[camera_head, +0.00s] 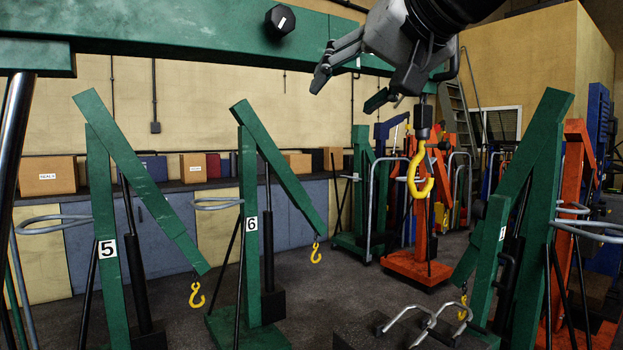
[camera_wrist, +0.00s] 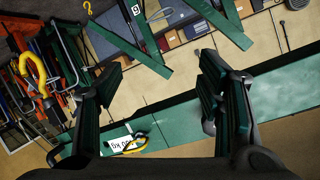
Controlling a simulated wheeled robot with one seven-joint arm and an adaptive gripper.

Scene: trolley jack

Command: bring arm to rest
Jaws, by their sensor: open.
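My gripper (camera_head: 345,92) is at the upper middle of the head view, fingers spread and nothing between them. It is in front of the green crane boom (camera_head: 180,38) that crosses the top. In the wrist view my open gripper's two dark fingers (camera_wrist: 155,85) frame empty space, with the boom (camera_wrist: 178,124) and its kg label (camera_wrist: 117,146) beyond. I cannot tell the exact gap to the boom. A large yellow hook (camera_head: 419,178) hangs below and right of my gripper; it also shows at the left of the wrist view (camera_wrist: 32,70).
Green crane 5 (camera_head: 102,225) and crane 6 (camera_head: 249,215) stand at the left, with small yellow hooks. Another green crane (camera_head: 530,160) and orange cranes (camera_head: 411,260) stand at the right. Boxes (camera_head: 48,175) line a back counter. Dark floor (camera_head: 330,285) is open in the middle.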

